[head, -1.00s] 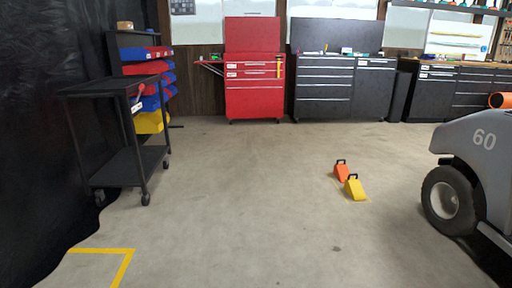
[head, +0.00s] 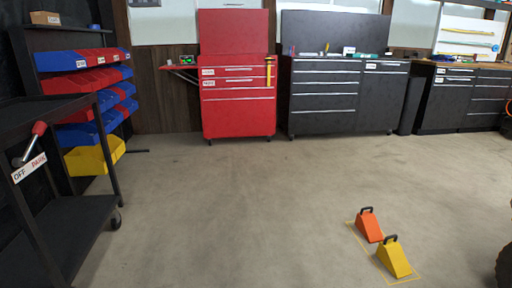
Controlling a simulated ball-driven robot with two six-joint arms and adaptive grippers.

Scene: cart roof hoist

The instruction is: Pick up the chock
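Two wedge-shaped chocks with dark handles on top sit on the floor at the lower right of the head view. The orange chock (head: 369,226) is slightly farther back and to the left. The yellow chock (head: 394,259) is nearer, and the two are close together. A thin yellow outline on the floor runs around them. Neither of my grippers shows in this view.
A black cart (head: 75,226) with a red-handled lever (head: 32,140) marked OFF and PARK stands at the left, before blue, red and yellow bins. Red (head: 238,105) and dark (head: 335,98) tool cabinets line the back. A dark wheel (head: 504,262) edges in at right. Mid floor is clear.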

